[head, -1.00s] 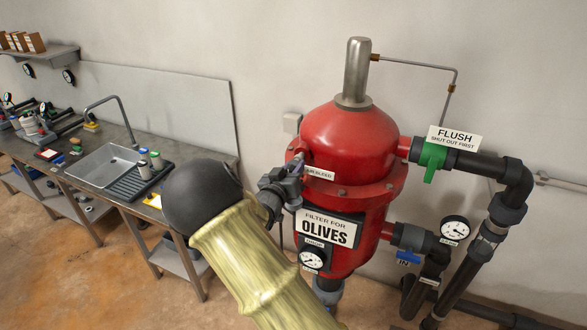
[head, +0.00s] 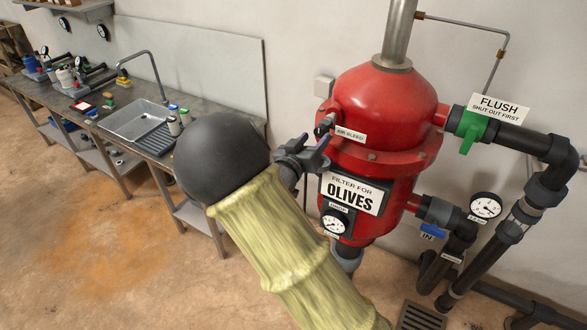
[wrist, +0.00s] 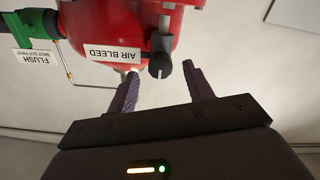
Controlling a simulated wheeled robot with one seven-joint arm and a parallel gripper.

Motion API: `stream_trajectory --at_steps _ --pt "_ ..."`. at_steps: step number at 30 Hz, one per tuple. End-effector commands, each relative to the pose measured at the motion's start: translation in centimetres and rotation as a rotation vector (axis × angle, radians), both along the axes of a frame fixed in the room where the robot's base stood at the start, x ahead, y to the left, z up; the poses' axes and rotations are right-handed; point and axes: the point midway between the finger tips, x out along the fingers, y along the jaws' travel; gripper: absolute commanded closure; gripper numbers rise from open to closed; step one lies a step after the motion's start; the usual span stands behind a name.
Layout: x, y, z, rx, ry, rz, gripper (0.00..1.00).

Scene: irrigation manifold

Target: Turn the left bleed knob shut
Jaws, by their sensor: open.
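A small dark air bleed knob (head: 325,123) sits on the left shoulder of the red filter tank (head: 385,110), beside an AIR BLEED label (head: 350,134). It is the only bleed knob in view. In the wrist view, the knob (wrist: 160,69) is a dark cap with a pale line on its face, on a grey stem. My gripper (head: 313,146) is open and empty, just below and in front of the knob in the head view. In the wrist view, its fingertips (wrist: 162,73) appear either side of the knob, not touching it; the depth gap is hard to tell.
The tank carries a FILTER FOR OLIVES sign (head: 352,193) and a gauge (head: 334,222). A green flush valve (head: 470,130) and a blue-handled inlet valve (head: 433,231) sit on the right-hand pipes. A bench with a sink (head: 134,120) stands left. Open floor lies in front.

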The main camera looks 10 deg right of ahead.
Motion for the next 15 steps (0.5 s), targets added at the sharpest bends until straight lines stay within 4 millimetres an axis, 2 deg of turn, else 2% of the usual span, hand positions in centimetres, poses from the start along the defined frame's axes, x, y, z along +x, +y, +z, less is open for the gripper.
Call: stream_trajectory --at_steps 9,15 --pt "-5.3 4.0 -0.3 0.003 -0.001 0.005 0.49" --pt "-8.0 5.9 -0.2 0.001 -0.001 0.003 0.49"
